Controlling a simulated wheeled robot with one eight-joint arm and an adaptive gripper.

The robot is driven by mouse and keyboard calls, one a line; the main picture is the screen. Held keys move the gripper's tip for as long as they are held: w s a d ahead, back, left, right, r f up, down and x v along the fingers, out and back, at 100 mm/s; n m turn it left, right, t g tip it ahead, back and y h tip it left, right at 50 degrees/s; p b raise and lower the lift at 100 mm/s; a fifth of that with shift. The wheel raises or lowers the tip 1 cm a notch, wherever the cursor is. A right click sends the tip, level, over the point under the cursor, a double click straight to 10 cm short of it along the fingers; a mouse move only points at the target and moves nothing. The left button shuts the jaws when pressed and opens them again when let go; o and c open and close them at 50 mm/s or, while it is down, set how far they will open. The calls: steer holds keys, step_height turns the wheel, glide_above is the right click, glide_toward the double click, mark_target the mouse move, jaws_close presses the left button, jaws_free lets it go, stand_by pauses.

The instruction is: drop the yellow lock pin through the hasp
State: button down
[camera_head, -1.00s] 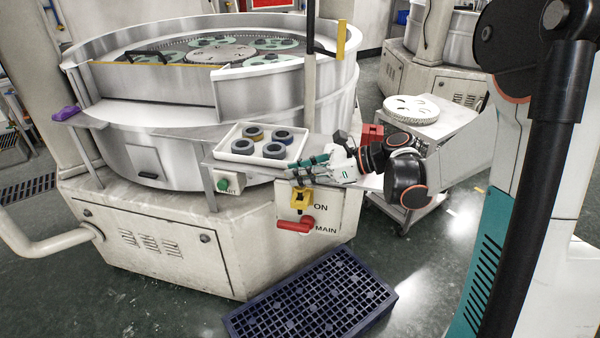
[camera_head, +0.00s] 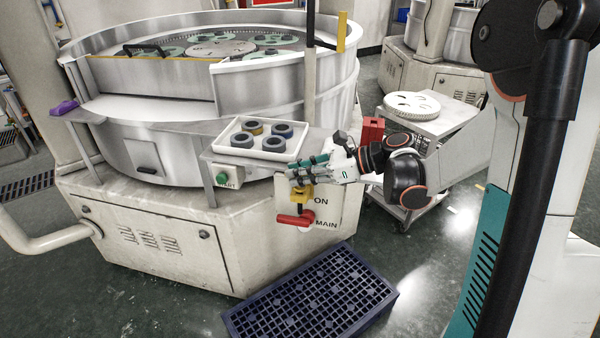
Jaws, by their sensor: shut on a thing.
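My gripper (camera_head: 308,171) has its teal-tipped fingers closed just above the main switch on the machine's front panel. The lock pin itself is not clearly visible; the fingers hide what they hold. A yellow part with a dark middle (camera_head: 301,193) sits on the panel right below the fingers and looks like the hasp area. Its top edge is close to or behind the fingers, and I cannot tell whether they touch.
A white tray (camera_head: 222,149) with several dark rings stands on the steel shelf left of my gripper. A red box (camera_head: 373,130) and a trolley (camera_head: 425,125) are behind my wrist. A green start button (camera_head: 221,178) is on the left. A blue grated platform (camera_head: 310,295) lies on the floor below.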

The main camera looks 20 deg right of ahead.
steer(key=shift+f+b, duration=0.3)
steer(key=shift+f, duration=0.15)
steer(key=c, duration=1.5)
jaws_free()
steer(key=shift+r, duration=0.1)
steer(key=v, duration=1.2)
steer(key=shift+w, duration=0.1)
